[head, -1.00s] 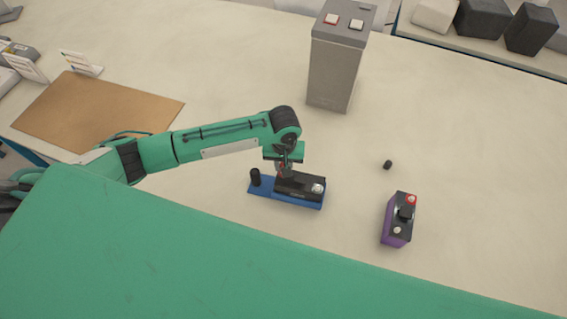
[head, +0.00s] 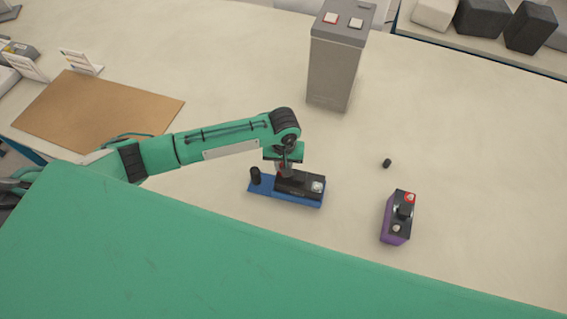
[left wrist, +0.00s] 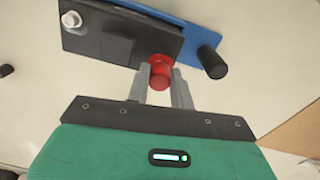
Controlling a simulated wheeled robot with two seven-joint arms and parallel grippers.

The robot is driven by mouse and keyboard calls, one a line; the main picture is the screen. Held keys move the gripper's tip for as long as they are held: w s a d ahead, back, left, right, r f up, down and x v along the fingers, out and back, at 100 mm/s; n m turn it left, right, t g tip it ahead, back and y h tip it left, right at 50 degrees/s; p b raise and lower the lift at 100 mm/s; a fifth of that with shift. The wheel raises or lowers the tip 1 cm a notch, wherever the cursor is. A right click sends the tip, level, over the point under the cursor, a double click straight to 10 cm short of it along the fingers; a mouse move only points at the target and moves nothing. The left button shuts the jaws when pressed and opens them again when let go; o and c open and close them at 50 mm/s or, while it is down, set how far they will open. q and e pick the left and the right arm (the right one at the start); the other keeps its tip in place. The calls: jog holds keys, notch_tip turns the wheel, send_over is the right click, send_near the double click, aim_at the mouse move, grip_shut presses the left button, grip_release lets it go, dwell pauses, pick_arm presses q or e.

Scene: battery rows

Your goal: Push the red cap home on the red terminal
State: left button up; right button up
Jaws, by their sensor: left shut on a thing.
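A dark battery (head: 300,185) sits on a blue tray (head: 262,189) in the middle of the table. Its silver terminal (left wrist: 70,20) is bare. The red cap (left wrist: 160,72) is at the battery's other end in the left wrist view, where the red terminal is hidden. My left gripper (left wrist: 160,80) is shut on the red cap, one finger on each side, and points down at the battery (left wrist: 120,35). In the head view the gripper (head: 284,172) mostly covers the cap. I cannot tell how far down the cap sits. My right gripper is out of view.
A black cylinder (head: 256,175) stands on the tray's left end, close to the gripper. A purple battery (head: 392,233) stands to the right, with a small black cap (head: 387,163) behind it. A tall grey battery (head: 333,75) stands at the back. A brown mat (head: 95,110) lies left.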

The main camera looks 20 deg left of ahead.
pick_arm(q)
jog(key=shift+f, duration=0.45)
dwell(0.5)
jog(key=o, duration=1.5)
jog(key=shift+r, duration=0.1)
notch_tip(320, 180, up, 2)
jog(key=p, duration=0.3)
jog(key=shift+r, duration=0.25)
jog(key=shift+r+p, duration=0.6)
jog(key=shift+r, duration=1.6)
